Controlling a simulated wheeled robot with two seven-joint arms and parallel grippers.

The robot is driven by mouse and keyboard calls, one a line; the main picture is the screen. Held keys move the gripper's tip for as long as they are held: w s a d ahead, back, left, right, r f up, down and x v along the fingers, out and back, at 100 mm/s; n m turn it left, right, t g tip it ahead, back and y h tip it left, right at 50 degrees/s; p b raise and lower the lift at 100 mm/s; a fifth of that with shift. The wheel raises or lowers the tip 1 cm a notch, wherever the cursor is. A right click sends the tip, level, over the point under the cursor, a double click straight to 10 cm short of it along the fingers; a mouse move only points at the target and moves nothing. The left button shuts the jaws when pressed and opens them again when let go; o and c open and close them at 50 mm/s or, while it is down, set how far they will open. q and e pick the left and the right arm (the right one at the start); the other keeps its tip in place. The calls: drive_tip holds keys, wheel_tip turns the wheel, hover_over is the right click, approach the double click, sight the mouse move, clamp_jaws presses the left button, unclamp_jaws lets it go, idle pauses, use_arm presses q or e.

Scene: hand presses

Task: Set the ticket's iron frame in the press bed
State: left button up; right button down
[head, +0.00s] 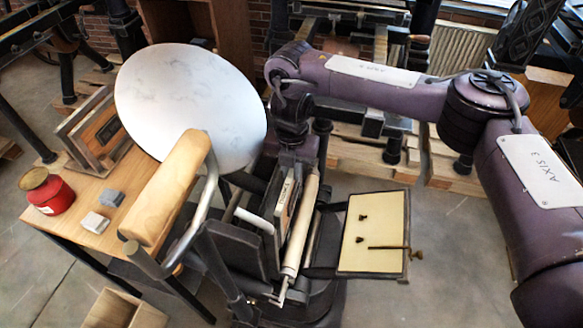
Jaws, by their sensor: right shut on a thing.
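My right gripper (294,163) points down into the hand press from above. It is shut on the iron frame (285,208), a thin dark frame with a pale block in it, by its upper end. The frame stands tilted, nearly edge-on to the head view, between the dark plate of the press (240,250) and a long pale roller (301,228). The rollers and my gripper hide part of it, and I cannot tell whether it touches the bed. My left gripper is not in view.
A round white disc (188,105) and a thick wooden handle (168,190) rise left of the frame. A yellow board (372,235) juts out right. The wooden table (75,228) holds a red tin (47,192), small grey blocks (96,222) and another standing frame (104,132).

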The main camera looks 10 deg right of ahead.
drive_tip(key=shift+f, duration=0.2)
idle(0.6)
drive_tip(key=c, duration=1.2)
unclamp_jaws()
drive_tip(key=shift+f, duration=0.1)
drive_tip(key=shift+c, duration=0.2)
drive_tip(key=shift+r, duration=0.2)
drive_tip(key=shift+r+p, duration=2.15)
drive_tip(key=shift+p, duration=0.1)
